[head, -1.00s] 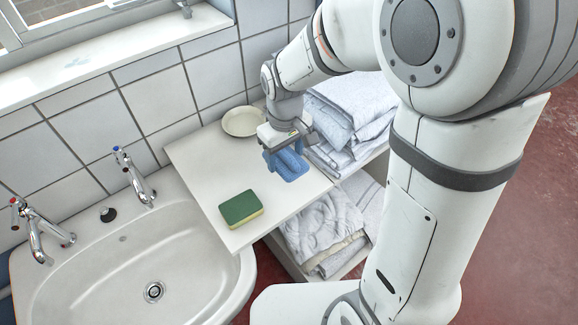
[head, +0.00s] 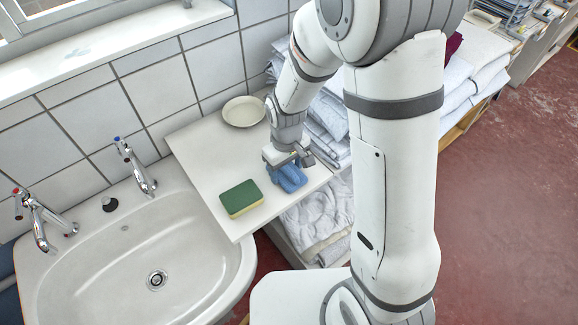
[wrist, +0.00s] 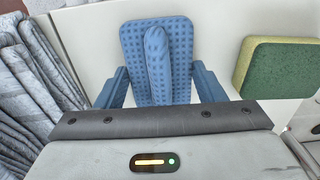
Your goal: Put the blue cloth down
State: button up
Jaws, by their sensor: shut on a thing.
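The blue cloth (head: 289,178) is at my gripper, over the right front part of the white board beside the sink. In the wrist view the cloth (wrist: 157,62) is patterned with small squares, with a raised fold along its middle between the two blue fingers. My gripper (head: 288,163) is shut on the cloth and points down. The cloth is at or just above the board (head: 215,165); I cannot tell whether it touches.
A green and yellow sponge (head: 241,198) lies on the board left of the cloth. A cream dish (head: 243,111) is at the back. Folded linens (head: 328,120) are stacked to the right, and the sink (head: 95,250) is to the left.

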aim_at(286, 167)
jog(key=shift+f, duration=0.25)
jog(key=o, duration=1)
jog(key=shift+w+r, duration=0.1)
notch_tip(286, 167, up, 12)
jog(key=s+d+r+m+t, duration=0.1)
jog(key=s+d+r+m, duration=0.1)
jog(key=s+d, duration=0.2)
jog(key=s+d+r+m+t, duration=0.1)
jog(key=s+d+r+m, duration=0.1)
jog(key=s+d+r, duration=0.1)
jog(key=s+d+r+m+t, duration=0.1)
jog(key=s+d+r+m, duration=0.1)
jog(key=s+d, duration=0.3)
jog(key=shift+s+d+r+m, duration=0.25)
jog(key=shift+d+r+m, duration=0.2)
jog(key=shift+r, duration=0.25)
jog(key=shift+o, duration=0.7)
